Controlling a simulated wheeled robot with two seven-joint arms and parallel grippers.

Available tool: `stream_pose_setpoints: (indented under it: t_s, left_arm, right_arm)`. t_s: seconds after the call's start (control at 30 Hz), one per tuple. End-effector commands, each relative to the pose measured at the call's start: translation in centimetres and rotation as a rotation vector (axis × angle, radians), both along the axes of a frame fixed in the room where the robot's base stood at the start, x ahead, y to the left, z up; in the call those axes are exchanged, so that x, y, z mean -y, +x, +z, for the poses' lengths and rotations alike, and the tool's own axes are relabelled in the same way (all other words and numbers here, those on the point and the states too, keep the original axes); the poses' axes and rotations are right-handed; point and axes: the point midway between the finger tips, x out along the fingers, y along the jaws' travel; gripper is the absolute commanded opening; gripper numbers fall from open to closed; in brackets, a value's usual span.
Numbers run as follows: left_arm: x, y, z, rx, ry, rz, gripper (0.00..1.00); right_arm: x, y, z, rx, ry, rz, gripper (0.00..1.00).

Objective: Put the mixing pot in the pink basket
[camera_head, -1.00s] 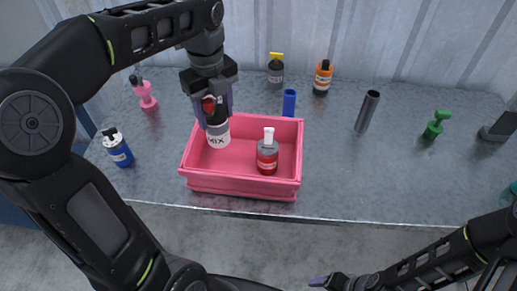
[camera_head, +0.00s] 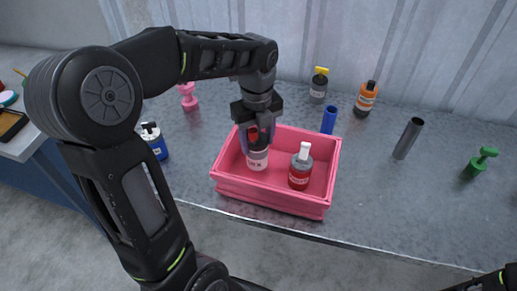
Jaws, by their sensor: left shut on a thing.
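The mixing pot (camera_head: 257,161) is a white pot with dark lettering and a dark upper part with some red. It is upright inside the left part of the pink basket (camera_head: 272,200). My left gripper (camera_head: 257,140) points down from above and is shut on the pot's upper part, which its fingers partly hide. Whether the pot's base touches the basket floor cannot be told. A red and grey bottle with a white cap (camera_head: 300,168) stands in the basket to the right of the pot. My right gripper is out of view; only a bit of that arm shows at the bottom right.
Behind the basket are a blue tube (camera_head: 329,120), a yellow-topped bottle (camera_head: 319,86) and an orange bottle (camera_head: 365,99). A dark grey tube (camera_head: 408,138) and a green object (camera_head: 480,162) stand right. A blue bottle (camera_head: 154,141) and pink object (camera_head: 188,97) are left.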

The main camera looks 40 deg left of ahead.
Motion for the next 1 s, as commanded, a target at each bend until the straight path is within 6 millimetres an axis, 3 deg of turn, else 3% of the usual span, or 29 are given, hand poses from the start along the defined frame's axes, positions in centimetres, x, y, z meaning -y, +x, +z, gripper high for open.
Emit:
stream_pose_setpoints:
  t_s: [0.27, 0.6, 0.97, 1.0]
  left_arm:
    - [0.0, 0.0, -0.1, 0.000, 0.000, 0.000, 0.06]
    - [0.0, 0.0, -3.7, 0.000, 0.001, 0.001, 0.06]
    - [0.0, 0.0, -4.2, 0.001, 0.000, 0.000, 0.06]
    - [0.0, 0.0, -4.1, 0.000, 0.000, 0.000, 0.54]
  right_arm:
    - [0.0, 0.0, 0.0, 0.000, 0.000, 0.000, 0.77]
    - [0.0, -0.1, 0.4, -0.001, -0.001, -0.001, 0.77]
    - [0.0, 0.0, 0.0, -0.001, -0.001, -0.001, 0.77]
    - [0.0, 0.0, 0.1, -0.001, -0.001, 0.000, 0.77]
